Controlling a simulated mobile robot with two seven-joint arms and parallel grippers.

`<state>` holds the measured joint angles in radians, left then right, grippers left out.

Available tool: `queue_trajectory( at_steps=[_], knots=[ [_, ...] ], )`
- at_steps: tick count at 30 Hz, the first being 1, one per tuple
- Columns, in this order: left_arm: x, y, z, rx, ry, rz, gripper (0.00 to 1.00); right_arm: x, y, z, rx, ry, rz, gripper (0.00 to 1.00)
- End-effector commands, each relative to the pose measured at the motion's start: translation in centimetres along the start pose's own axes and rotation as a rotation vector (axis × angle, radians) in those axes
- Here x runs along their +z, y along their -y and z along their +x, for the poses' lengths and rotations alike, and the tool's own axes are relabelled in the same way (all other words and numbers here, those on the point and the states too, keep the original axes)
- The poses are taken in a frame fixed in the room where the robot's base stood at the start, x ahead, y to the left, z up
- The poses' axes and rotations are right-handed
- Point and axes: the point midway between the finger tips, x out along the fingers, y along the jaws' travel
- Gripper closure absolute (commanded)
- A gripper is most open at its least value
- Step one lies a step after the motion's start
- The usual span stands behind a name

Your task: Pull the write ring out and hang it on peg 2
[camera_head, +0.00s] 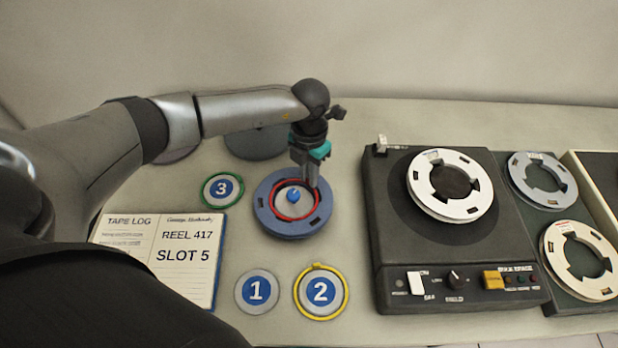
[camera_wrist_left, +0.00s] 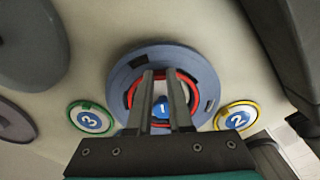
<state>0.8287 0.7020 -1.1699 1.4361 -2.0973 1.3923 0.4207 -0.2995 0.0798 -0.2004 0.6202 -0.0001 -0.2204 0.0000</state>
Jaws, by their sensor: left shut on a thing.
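The red write ring (camera_head: 294,219) lies in the centre recess of a blue-grey reel (camera_head: 267,221), around a blue knob (camera_head: 293,196). My left gripper (camera_head: 312,184) points down at the ring's upper right part and is shut on the ring. In the left wrist view its fingers (camera_wrist_left: 163,76) reach over the reel (camera_wrist_left: 119,85), with the red ring (camera_wrist_left: 190,83) beside them. The fingers hide part of the ring, so I cannot tell whether it is raised. Peg 2 (camera_head: 321,291) has a yellow ring (camera_head: 345,303) around it. My right gripper is not in view.
Peg 1 (camera_head: 257,291) is bare, and peg 3 (camera_head: 223,189) has a green ring. A tape log (camera_head: 160,245) lies at left. A dark tape machine (camera_head: 395,245) with a white reel (camera_head: 420,199) stands right of the blue-grey reel. Clear table lies between the reel and pegs 1 and 2.

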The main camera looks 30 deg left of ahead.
Motion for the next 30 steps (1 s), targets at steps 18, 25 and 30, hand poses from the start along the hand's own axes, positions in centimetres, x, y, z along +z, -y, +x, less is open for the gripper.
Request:
queue_trajectory(
  at_steps=[18, 25, 30],
  knots=[
    [0.01, -0.01, -0.47, 0.000, 0.000, 0.000, 1.00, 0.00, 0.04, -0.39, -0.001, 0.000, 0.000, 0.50],
    [0.00, -0.01, -0.73, 0.000, 0.000, 0.000, 1.00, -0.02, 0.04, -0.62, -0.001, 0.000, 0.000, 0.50],
    [0.00, -0.01, -0.94, 0.000, 0.000, 0.000, 1.00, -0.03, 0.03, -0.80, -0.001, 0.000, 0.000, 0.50]
  ],
)
